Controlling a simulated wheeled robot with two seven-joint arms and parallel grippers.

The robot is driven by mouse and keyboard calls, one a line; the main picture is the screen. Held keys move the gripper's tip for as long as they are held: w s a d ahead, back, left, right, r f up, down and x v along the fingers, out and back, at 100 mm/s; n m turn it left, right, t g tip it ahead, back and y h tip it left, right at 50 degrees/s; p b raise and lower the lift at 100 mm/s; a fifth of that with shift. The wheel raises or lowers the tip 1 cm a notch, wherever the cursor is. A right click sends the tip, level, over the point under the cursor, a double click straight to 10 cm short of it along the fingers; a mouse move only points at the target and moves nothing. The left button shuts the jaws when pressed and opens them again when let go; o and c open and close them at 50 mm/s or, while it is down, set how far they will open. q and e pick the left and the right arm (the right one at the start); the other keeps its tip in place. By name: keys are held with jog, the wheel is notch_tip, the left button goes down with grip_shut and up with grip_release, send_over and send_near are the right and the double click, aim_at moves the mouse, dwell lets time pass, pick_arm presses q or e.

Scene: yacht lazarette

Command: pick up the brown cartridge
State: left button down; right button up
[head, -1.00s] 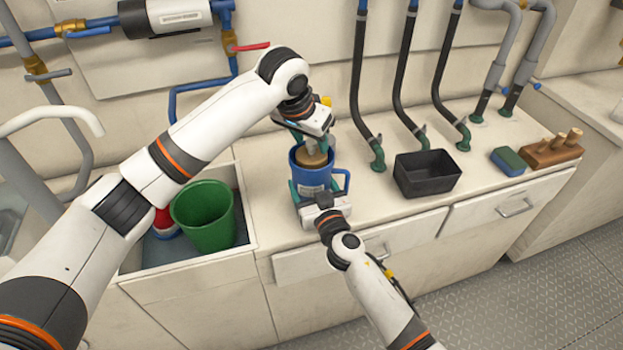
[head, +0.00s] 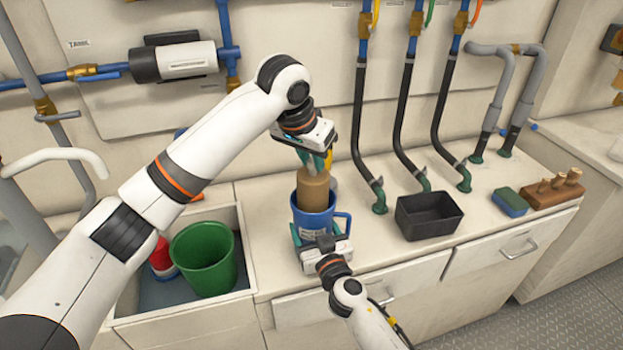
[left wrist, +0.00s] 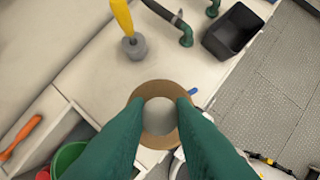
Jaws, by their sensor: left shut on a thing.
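The brown cartridge (head: 313,193) stands upright in the head view, mostly above the rim of the blue canister (head: 314,223); its lower end is hidden by the rim. My left gripper (head: 315,164) is shut on the cartridge's top from above. In the left wrist view, the cartridge (left wrist: 148,140) is a brown ring with a pale centre between my green fingers (left wrist: 160,108). My right gripper (head: 318,240) is low at the canister's front, with a finger along its left side; its full grip is hidden.
A green bucket (head: 203,258) stands in the sink at left. A black bin (head: 429,216), a blue-green sponge (head: 510,202) and a wooden block with pegs (head: 553,192) sit on the counter to the right. Black hoses (head: 398,130) hang behind. A yellow-handled tool (left wrist: 122,17) stands near the cartridge.

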pick_arm(q)
notch_tip(320, 180, up, 22)
jog(key=shift+f, duration=0.1)
pick_arm(e)
jog(key=o, duration=1.2)
jog(key=shift+o, duration=0.2)
